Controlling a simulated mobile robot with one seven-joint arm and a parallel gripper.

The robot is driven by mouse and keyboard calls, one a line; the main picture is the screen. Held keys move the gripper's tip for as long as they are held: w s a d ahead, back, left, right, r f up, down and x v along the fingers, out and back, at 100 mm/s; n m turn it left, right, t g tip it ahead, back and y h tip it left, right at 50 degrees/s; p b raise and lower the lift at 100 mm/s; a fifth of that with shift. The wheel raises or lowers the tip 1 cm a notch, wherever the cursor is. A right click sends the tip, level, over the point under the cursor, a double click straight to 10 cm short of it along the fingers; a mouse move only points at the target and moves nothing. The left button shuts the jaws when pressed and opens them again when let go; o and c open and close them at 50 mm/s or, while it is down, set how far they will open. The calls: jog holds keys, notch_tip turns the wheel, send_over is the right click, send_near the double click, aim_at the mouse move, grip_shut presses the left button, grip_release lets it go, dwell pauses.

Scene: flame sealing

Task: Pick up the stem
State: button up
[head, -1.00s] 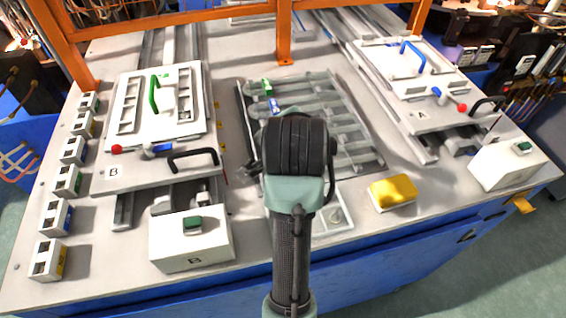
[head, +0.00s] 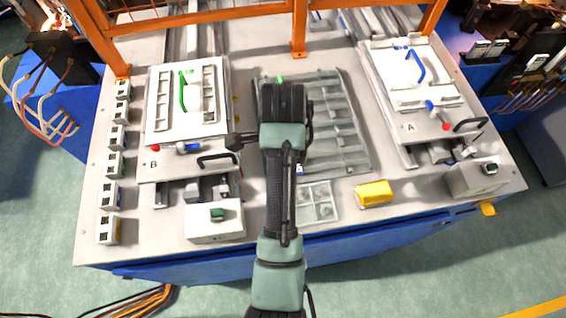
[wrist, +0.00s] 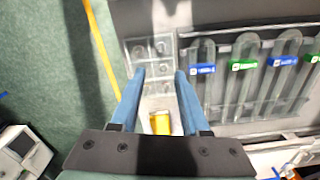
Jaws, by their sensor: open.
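Several clear, tube-like stems lie side by side in a grey tray (head: 352,165) at the table's middle. In the wrist view they are on the right: one has a blue tag (wrist: 203,69), the neighbouring one a green tag (wrist: 244,64), and another a blue tag (wrist: 284,61). Which stem is meant I cannot tell. My gripper (wrist: 159,74) is open and empty, its blue fingers left of the nearest stem, over the small clear compartment box. In the head view my arm hides the fingers and the left part of the tray.
The small clear compartment box (head: 317,203) and a yellow block (head: 375,192) lie at the front. Fixture B (head: 150,163) with its handle stands left, fixture A (head: 410,127) right. White control boxes stand in front. An orange frame (head: 299,30) crosses the back.

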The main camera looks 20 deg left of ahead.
notch_tip(320, 180, down, 6)
jog(key=shift+r+b, duration=0.15)
jog(key=shift+b, duration=0.3)
jog(key=shift+a+f+p, duration=0.15)
jog(key=shift+f+p, duration=0.85)
jog(key=shift+f, duration=2)
grip_shut()
